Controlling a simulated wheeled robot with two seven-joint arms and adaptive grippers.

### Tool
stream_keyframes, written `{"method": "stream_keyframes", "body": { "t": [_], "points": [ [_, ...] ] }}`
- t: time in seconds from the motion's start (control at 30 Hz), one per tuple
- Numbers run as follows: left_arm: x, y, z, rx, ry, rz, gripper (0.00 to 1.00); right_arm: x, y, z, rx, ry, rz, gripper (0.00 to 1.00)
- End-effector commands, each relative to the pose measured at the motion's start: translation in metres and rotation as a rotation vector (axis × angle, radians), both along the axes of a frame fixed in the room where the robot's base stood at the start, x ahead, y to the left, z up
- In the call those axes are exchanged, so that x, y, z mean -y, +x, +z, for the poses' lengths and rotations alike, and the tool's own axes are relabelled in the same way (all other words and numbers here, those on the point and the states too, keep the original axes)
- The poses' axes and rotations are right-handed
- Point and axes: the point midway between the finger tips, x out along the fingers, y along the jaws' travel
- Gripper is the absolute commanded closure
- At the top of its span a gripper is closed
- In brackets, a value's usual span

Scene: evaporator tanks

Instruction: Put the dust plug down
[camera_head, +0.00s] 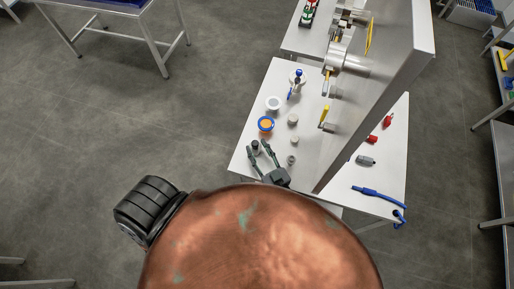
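A small dark cylindrical piece (256,146), possibly the dust plug, stands near the left edge of the white table (248,128). Whether the piece rests on the tabletop is hard to tell at this size. My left gripper is not in view.
A tall metal panel (385,75) with fittings rises to the right. Beyond it lies a blue tool (377,192).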

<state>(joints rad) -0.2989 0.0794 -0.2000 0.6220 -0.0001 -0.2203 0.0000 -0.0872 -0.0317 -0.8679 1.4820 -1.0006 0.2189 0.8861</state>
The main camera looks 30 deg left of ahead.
Motion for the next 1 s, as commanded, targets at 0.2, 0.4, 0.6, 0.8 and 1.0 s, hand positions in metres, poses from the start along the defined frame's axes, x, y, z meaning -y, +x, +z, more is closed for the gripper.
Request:
{"method": "stream_keyframes", "body": {
  "t": [0.2,0.4,0.6,0.8,1.0],
  "points": [
    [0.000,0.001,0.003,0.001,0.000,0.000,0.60,0.041,-0.025,-0.004,-0.005,-0.005,-0.001,0.62],
    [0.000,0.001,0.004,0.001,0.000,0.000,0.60,0.074,-0.046,-0.003,-0.005,-0.004,-0.001,0.62],
    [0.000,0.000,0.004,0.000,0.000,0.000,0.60,0.093,-0.057,-0.003,-0.004,-0.002,-0.001,0.62],
    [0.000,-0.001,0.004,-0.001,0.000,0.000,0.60,0.097,-0.059,-0.003,-0.003,-0.003,0.000,0.62],
    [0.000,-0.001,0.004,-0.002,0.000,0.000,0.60,0.097,-0.059,-0.003,-0.003,-0.003,0.000,0.62]
  ]
}}
